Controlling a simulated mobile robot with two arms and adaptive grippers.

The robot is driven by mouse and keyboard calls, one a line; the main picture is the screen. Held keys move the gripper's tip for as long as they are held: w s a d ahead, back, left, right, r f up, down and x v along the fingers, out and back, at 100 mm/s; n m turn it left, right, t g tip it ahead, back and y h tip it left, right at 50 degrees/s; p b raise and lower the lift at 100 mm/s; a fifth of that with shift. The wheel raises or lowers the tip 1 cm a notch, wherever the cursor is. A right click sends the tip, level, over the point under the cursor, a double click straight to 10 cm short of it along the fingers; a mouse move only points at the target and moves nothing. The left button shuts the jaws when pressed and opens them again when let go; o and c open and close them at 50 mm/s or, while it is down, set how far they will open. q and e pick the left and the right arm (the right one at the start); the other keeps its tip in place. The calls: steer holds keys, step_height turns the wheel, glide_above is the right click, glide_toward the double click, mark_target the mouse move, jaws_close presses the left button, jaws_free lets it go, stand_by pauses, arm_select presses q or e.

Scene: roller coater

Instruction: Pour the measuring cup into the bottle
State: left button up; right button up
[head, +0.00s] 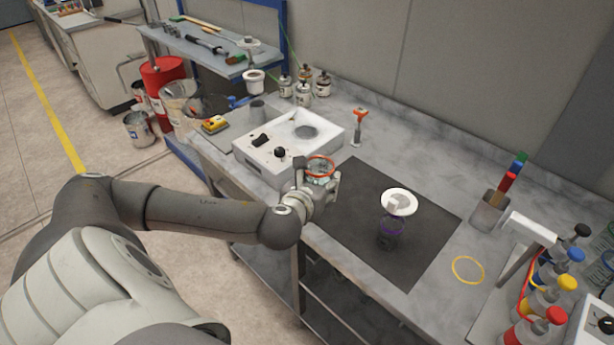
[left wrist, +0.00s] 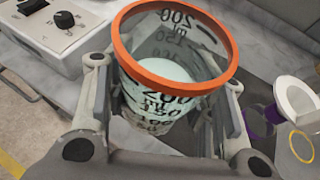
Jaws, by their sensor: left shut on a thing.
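A clear measuring cup (head: 320,167) with an orange rim and black volume marks is in my left gripper (head: 318,182). In the left wrist view the cup (left wrist: 160,100) sits between the two fingers, roughly upright, with pale liquid inside. My left gripper is shut on it near the mat's left edge. A clear bottle (head: 391,232) with a purple band stands on the dark mat, right of the cup and apart from it. A white funnel (head: 398,203) sits at its top; it also shows in the left wrist view (left wrist: 297,98). My right gripper is not in view.
A white device with knobs (head: 268,153) stands just behind and left of the cup. A yellow ring (head: 467,270) lies right of the mat (head: 350,205). A pen holder (head: 488,212) and several capped bottles stand at the right. The mat between cup and bottle is clear.

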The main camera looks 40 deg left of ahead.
arm_select(q)
steer(key=w+d+r+p, duration=0.1)
steer(key=w+d+r, duration=0.1)
steer(key=d, duration=0.2)
steer(key=w+d+r+p, duration=0.1)
steer(key=w+d+r, duration=0.1)
steer(key=w+d, duration=0.1)
steer(key=w+d+r+p, duration=0.2)
steer(key=w+d, duration=0.1)
steer(key=d, duration=0.2)
steer(key=shift+d, duration=0.35)
steer(key=d+p, duration=0.1)
steer(key=d, duration=0.1)
steer(key=w+d+p, duration=0.1)
steer(key=d+p, duration=0.3)
steer(key=shift+w+d+r, duration=0.15)
steer(key=shift+w+d, duration=0.2)
steer(key=shift+d, duration=0.05)
steer(key=d+n+t+h+b, duration=0.1)
steer(key=n+b, duration=0.1)
steer(key=d+f+n+h+b, duration=0.1)
steer(key=n+h+b, duration=0.1)
steer(key=n, duration=0.1)
steer(key=w+d+f+n+t+h+b, duration=0.1)
steer(key=n+b, duration=0.1)
steer(key=shift+d+f+n+t+b, duration=0.25)
steer(key=shift+d+n+t+b, duration=0.05)
steer(key=shift+d, duration=0.1)
